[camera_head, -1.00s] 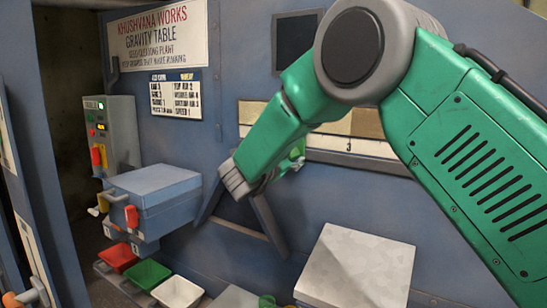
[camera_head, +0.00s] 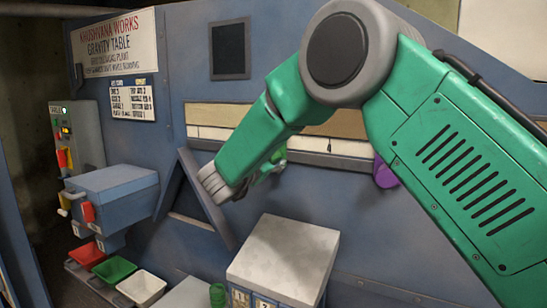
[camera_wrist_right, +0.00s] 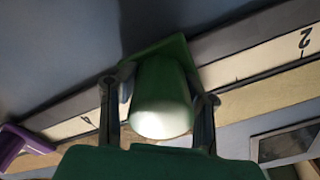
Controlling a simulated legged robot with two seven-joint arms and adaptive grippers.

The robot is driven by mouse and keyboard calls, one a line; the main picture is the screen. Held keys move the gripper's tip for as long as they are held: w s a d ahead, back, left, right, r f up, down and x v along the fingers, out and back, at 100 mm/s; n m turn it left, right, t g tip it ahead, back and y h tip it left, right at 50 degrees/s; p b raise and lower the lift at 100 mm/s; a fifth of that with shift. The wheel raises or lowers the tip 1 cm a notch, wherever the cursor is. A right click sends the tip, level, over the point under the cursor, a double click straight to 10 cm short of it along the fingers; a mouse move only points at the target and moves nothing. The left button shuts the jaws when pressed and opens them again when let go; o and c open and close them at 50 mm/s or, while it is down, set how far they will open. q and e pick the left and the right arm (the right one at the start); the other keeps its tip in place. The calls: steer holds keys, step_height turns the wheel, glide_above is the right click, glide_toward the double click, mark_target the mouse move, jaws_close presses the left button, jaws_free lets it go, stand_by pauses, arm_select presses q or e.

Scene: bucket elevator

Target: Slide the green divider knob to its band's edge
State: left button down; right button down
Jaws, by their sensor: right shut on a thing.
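The green divider knob (camera_wrist_right: 160,95) fills the middle of the right wrist view, with a pale shine on its near end. My right gripper (camera_wrist_right: 157,108) has one finger on each side of it and is shut on it. In the head view my right gripper (camera_head: 274,165) is at the rail below the tan and cream band (camera_head: 215,115); the forearm and hand hide much of the knob there. A numbered pale strip (camera_wrist_right: 255,62) runs behind the knob in the wrist view. My left gripper is not in view.
A purple knob (camera_head: 384,172) sits on the same rail to the right; it also shows in the wrist view (camera_wrist_right: 20,145). Below are a pale-topped box (camera_head: 285,255), a blue box (camera_head: 112,190) and red, green and white bins (camera_head: 142,287).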

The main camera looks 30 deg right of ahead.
steer(key=c, duration=1)
jaws_free()
steer(key=shift+a+f, duration=0.1)
steer(key=shift+f, duration=0.4)
steer(key=shift+w+r, duration=0.1)
steer(key=shift+w, duration=0.1)
steer(key=shift+s+a+r, duration=0.2)
steer(key=shift+s+a, duration=0.15)
steer(key=shift+a, duration=0.1)
steer(key=v, duration=1.1)
steer(key=shift+w+a+f, duration=0.1)
steer(key=shift+w+f, duration=0.05)
steer(key=shift+f, duration=0.05)
